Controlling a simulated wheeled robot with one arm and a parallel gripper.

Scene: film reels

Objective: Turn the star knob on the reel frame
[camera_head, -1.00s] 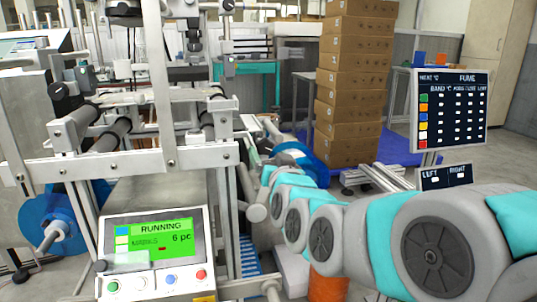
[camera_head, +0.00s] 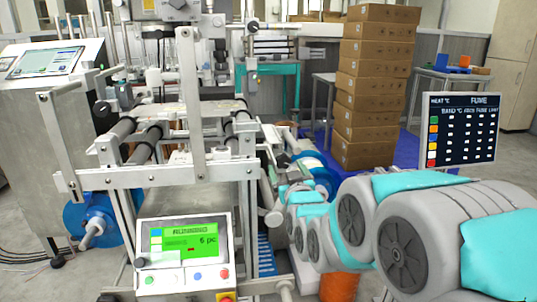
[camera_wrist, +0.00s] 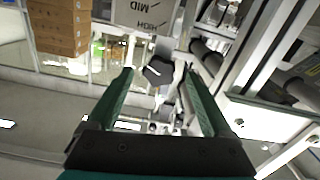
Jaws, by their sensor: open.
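The dark star knob (camera_wrist: 158,70), with a pale line on its face, shows in the wrist view between and just beyond my fingertips. A pale plate (camera_wrist: 143,18) above it carries the upside-down words MID and HIGH. My gripper (camera_wrist: 157,76) has two green fingers spread apart, one on each side of the knob in this view. I see no clear contact, and the remaining gap in depth is hard to judge. In the head view the metal reel frame (camera_head: 160,178) stands left of my arm. I cannot make out the knob there.
A control panel (camera_head: 183,250) reading RUNNING is low at the frame's front. Blue reels (camera_head: 95,220) sit at its left and behind my arm. Stacked brown boxes (camera_head: 375,90) stand behind. A dark display (camera_head: 460,130) is at the right. Metal bars (camera_wrist: 265,60) run close right of my gripper.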

